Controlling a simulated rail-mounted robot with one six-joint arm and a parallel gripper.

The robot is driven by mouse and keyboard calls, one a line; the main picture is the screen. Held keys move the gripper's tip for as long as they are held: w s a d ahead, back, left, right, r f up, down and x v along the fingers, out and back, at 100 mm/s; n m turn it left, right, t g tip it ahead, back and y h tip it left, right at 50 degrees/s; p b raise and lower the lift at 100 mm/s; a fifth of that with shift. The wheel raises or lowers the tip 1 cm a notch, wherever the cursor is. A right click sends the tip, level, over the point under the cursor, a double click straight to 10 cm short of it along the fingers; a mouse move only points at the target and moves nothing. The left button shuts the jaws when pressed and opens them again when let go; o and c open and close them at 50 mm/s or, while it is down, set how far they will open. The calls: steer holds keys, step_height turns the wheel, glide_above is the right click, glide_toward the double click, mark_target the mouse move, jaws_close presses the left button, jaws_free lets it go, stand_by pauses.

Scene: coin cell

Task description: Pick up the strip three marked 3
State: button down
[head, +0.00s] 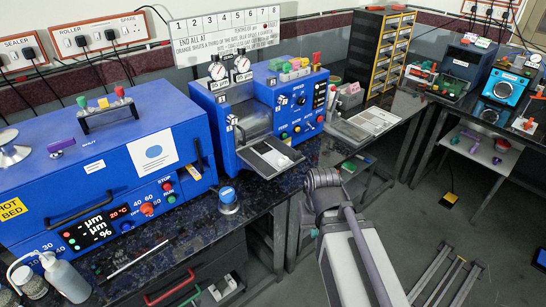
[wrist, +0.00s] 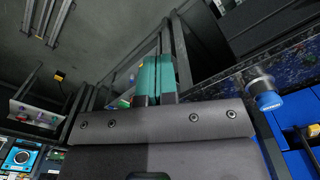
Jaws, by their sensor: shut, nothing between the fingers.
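I cannot make out a strip marked 3 in either view. A dark tray with a pale sheet (head: 270,155) sits at the front of the blue roller machine (head: 262,105), and any small marks on it are too small to read. My gripper (wrist: 156,72) shows in the wrist view with its two teal fingers close together, shut and empty. It points out over the floor and the bench legs, apart from any object. In the head view my arm stands in front of the bench at lower centre, and I cannot make out the fingers there.
A blue hot-bed machine (head: 110,170) fills the bench's left side. A blue-capped jar (head: 228,200) stands near the bench edge and also shows in the wrist view (wrist: 266,95). A wash bottle (head: 65,275) stands at lower left. A drawer cabinet (head: 378,50) stands behind.

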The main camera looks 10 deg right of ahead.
steer(key=c, duration=1.8)
jaws_free()
steer(key=o, duration=0.8)
steer(key=shift+o, duration=0.2)
